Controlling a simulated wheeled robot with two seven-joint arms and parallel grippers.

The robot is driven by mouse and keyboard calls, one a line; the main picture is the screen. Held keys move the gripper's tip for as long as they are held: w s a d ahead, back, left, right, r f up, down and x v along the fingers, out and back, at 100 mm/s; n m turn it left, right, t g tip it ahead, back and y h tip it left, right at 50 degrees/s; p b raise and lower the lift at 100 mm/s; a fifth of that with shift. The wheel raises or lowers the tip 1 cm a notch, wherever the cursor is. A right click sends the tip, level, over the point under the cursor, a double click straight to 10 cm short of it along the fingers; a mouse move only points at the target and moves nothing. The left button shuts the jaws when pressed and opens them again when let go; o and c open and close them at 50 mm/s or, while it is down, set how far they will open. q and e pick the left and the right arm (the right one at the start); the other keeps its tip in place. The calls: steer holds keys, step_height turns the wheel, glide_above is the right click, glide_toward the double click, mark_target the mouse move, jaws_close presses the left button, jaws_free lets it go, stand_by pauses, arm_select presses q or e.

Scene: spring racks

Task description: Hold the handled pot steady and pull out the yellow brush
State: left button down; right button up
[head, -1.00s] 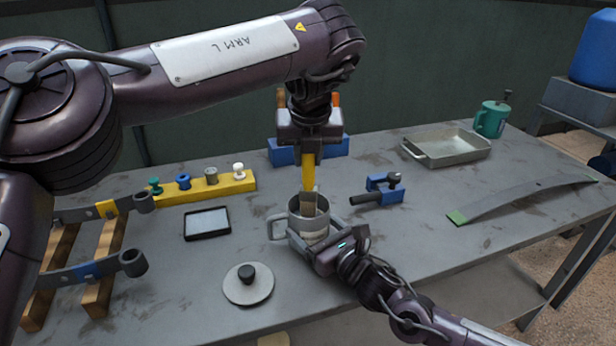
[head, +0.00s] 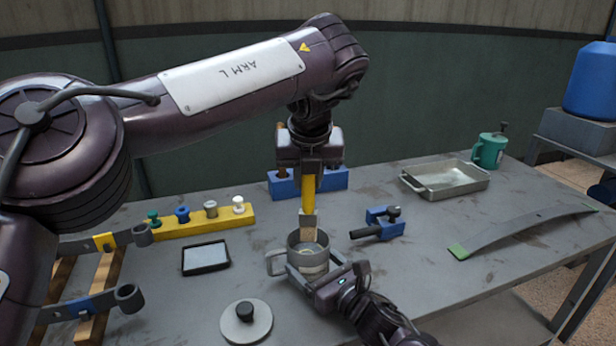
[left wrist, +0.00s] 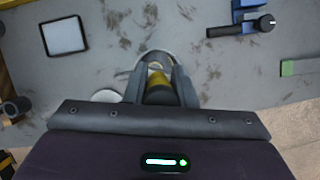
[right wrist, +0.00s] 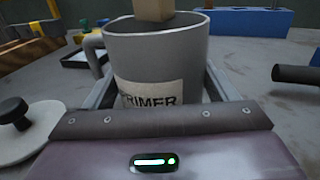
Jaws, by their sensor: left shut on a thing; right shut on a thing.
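The grey handled pot (head: 306,264) stands on the bench, its handle at the left. Its "PRIMER" label shows in the right wrist view (right wrist: 150,96). My right gripper (head: 322,272) is shut on the pot, a finger on each side of its body. My left gripper (head: 309,176) is above the pot, shut on the handle of the yellow brush (head: 308,194). The brush hangs upright, its pale lower end over the pot's mouth near rim level. In the right wrist view, only its lower block (right wrist: 153,9) shows. Whether its tip clears the rim is hard to tell.
A round lid (head: 246,326) with a black knob lies front left of the pot. A black-framed tray (head: 206,257) and a yellow peg rack (head: 200,222) are at the left. A blue clamp-like tool (head: 385,222) is close on the right. A blue block (head: 334,178) stands behind.

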steer(key=o, duration=1.3)
steer(key=shift+c, duration=0.2)
